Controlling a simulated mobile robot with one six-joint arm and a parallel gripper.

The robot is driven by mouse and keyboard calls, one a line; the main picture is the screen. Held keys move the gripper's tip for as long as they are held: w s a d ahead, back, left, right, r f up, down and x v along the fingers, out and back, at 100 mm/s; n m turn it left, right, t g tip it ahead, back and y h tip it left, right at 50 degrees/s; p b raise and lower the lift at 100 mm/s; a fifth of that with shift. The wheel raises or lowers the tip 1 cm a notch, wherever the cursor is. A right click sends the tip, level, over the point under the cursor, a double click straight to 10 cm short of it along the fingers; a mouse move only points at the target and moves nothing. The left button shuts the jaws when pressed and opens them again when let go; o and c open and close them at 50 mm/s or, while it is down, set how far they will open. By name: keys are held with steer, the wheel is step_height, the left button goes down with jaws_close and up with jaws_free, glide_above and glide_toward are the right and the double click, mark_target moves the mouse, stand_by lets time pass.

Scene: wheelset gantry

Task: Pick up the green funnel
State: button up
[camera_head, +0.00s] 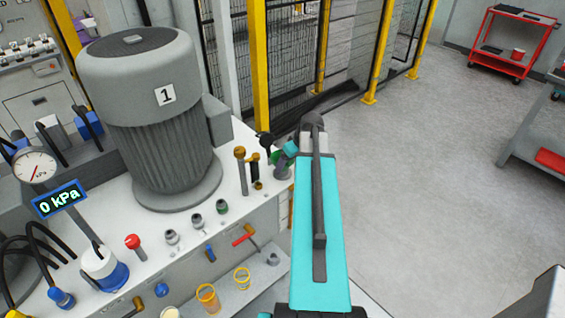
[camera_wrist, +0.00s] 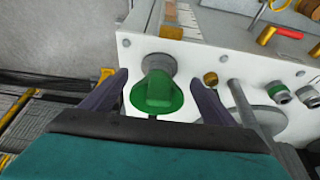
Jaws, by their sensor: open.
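The green funnel (camera_wrist: 157,93) shows in the middle of the wrist view, at the edge of the white machine bench. A grey round fitting (camera_wrist: 160,64) adjoins it; I cannot tell how they are joined. My gripper (camera_wrist: 158,77) is open, with one dark finger on each side of the funnel and a visible gap to each. In the head view only a small green part of the funnel (camera_head: 276,157) shows, at the bench's right corner beside my teal arm. The arm hides most of the gripper there.
A large grey motor (camera_head: 163,110) marked 1 stands on the white bench (camera_head: 225,225). Brass-coloured fittings (camera_head: 240,168) and several knobs stand close to the funnel. Yellow fence posts (camera_head: 257,65) rise behind.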

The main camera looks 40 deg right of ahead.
steer(key=shift+c, duration=0.3)
steer(key=c, duration=1.9)
steer(key=shift+r, duration=0.15)
steer(key=shift+r+b, duration=0.95)
steer(key=shift+r, duration=0.65)
steer(key=s+b, duration=0.1)
steer(key=s, duration=0.2)
steer(key=s+a+b, duration=0.1)
steer(key=s+b, duration=0.1)
steer(key=s, duration=0.2)
steer(key=s+b, duration=0.2)
steer(key=s, duration=0.2)
steer(key=shift+s+a+r, duration=0.1)
steer(key=shift+a+r, duration=0.2)
steer(key=shift+r, duration=0.05)
steer(key=shift+s+b, duration=0.1)
steer(key=shift+b, duration=0.3)
